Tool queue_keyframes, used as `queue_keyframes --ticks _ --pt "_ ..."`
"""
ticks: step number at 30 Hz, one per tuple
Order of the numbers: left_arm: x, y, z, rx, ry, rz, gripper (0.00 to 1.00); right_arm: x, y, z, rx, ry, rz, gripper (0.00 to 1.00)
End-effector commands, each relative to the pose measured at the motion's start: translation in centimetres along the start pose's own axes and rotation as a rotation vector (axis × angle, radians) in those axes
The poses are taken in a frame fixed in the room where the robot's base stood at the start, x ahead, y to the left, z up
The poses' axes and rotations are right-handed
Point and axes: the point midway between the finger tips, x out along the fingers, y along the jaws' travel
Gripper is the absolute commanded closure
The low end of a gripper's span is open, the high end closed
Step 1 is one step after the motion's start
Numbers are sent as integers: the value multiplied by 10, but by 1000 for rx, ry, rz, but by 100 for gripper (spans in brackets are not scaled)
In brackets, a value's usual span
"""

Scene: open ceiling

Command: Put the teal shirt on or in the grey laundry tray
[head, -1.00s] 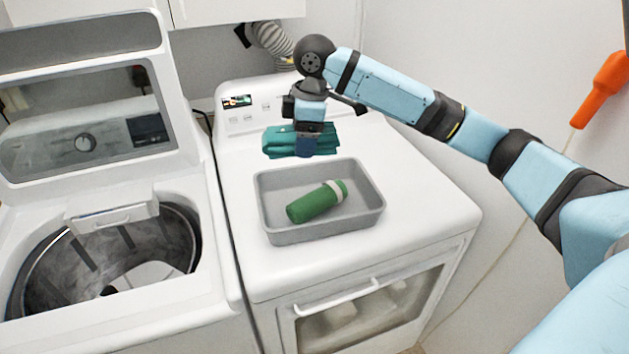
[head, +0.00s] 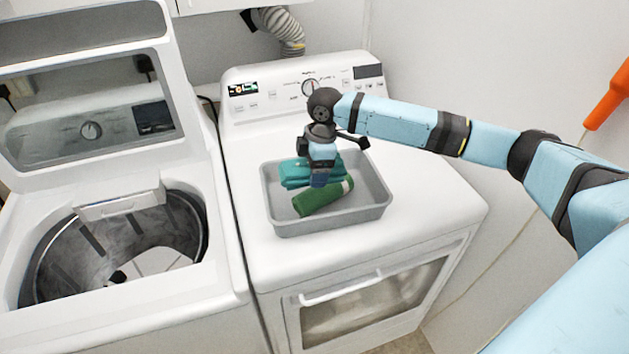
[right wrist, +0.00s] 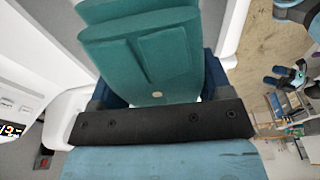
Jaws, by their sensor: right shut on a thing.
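The folded teal shirt (head: 297,173) is held in my right gripper (head: 320,182), over the back part of the grey laundry tray (head: 378,212). The tray sits on top of the white dryer. A green bottle-like item (head: 318,199) with a pale band lies in the tray, partly hidden by the shirt and gripper. In the right wrist view the shirt (right wrist: 145,50) fills the space between the fingers (right wrist: 155,95). I cannot tell whether the shirt touches the item below it. My left gripper is not in view.
An open white top-load washer (head: 130,290) stands to the left of the dryer (head: 440,200). The dryer's control panel (head: 300,88) rises behind the tray. The dryer top is clear around the tray. An orange object (head: 606,95) is at the right wall.

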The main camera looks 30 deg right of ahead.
Motion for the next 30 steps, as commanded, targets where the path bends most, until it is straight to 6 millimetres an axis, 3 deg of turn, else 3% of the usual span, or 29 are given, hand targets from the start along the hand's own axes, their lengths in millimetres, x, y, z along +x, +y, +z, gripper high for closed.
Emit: queue_keyframes --ticks 5,12,30 --pt "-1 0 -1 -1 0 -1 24 12 0 2 0 -1 -1 58" --pt "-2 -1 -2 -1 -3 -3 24 44 0 7 0 -1 0 58" --pt "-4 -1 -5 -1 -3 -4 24 55 0 8 0 1 0 58"
